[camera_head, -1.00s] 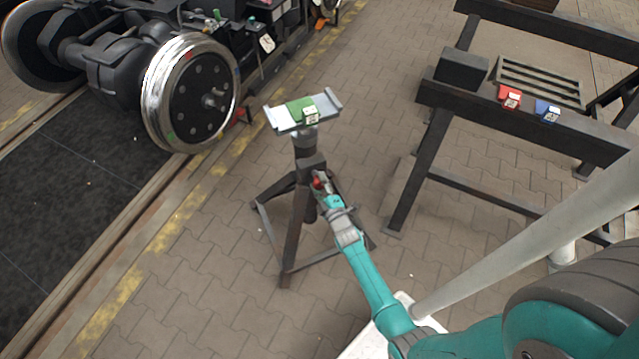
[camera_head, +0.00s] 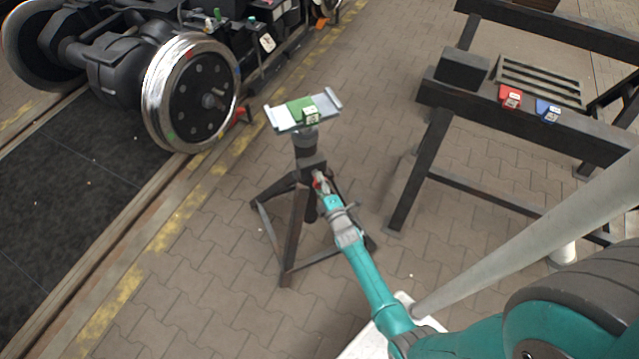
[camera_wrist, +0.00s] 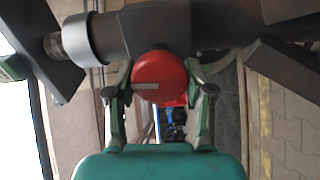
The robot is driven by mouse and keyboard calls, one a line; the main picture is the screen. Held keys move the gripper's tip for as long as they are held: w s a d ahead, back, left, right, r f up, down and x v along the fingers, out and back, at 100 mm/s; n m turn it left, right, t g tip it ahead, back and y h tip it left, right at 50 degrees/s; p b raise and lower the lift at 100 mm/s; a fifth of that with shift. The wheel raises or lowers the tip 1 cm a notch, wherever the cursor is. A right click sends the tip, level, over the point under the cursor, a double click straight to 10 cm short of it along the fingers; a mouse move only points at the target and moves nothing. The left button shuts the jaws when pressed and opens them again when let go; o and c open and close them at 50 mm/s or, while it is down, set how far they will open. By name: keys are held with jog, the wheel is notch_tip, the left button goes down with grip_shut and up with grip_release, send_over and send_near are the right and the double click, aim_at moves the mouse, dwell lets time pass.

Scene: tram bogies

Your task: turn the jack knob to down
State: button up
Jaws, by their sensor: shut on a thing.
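The jack (camera_head: 304,165) is a dark stand with spread legs on the paving. A grey tray (camera_head: 280,118) with a green block (camera_head: 303,108) tops it. In the wrist view its red round knob (camera_wrist: 159,77) sits on the dark column (camera_wrist: 150,30), with a pale line lying about level across its face. My gripper (camera_wrist: 160,90) has one finger on each side of the knob and is shut on it. In the head view my gripper (camera_head: 320,183) reaches the column from the lower right and mostly hides the knob.
A dark trestle (camera_head: 540,125) at the right carries a red block (camera_head: 510,97) and a blue block (camera_head: 547,110). The bogie wheel (camera_head: 192,92) stands on the rail at upper left. Paving (camera_head: 200,270) around the jack is clear.

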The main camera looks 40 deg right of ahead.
jog(key=o, duration=1.2)
jog(key=shift+c, duration=0.2)
jog(key=v, duration=1.2)
